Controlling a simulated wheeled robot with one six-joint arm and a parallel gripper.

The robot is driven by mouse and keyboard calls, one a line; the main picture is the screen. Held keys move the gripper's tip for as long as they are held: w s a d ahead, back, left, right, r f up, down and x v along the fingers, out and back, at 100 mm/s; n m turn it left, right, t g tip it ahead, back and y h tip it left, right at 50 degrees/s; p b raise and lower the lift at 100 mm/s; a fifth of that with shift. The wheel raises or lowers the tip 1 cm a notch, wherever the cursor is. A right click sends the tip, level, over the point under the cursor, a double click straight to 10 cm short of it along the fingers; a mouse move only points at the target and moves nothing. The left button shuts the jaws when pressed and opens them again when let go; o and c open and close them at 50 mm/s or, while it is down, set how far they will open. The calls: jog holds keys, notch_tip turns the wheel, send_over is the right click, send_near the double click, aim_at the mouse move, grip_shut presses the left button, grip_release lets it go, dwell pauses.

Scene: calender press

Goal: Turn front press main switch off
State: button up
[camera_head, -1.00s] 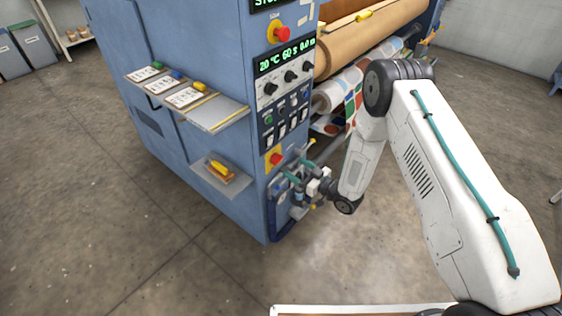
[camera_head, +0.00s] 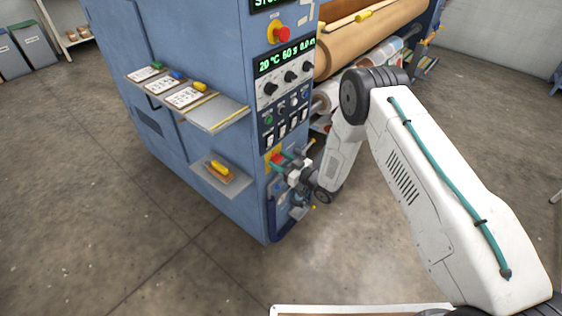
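The blue press cabinet (camera_head: 222,75) stands at the centre with its narrow control face towards the right. Low on that face is a yellow plate with a red knob, which looks like the main switch (camera_head: 273,156). My gripper (camera_head: 281,164) is right at this switch and partly covers it. Its small teal fingers reach towards the knob from the right. Whether they touch it, and how far apart they stand, is too small to tell. The knob's exact turn angle is also hidden.
Above are a red button on yellow (camera_head: 281,34), a lit display (camera_head: 286,55), black knobs (camera_head: 290,77) and rocker switches (camera_head: 282,130). Shelves with cards (camera_head: 215,115) jut out left. Fabric rolls (camera_head: 362,42) lie behind my arm. The floor in front is clear.

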jog(key=c, duration=0.5)
jog(key=shift+n, duration=0.4)
jog(key=n, duration=0.3)
jog(key=shift+n, duration=0.3)
jog(key=n, duration=0.3)
jog(key=shift+s+a+n, duration=0.1)
jog(key=shift+n, duration=0.2)
jog(key=n, duration=0.5)
jog(key=shift+s+f, duration=0.1)
jog(key=shift+f, duration=0.05)
jog(key=shift+f+n, duration=0.1)
jog(key=shift+n, duration=2.3)
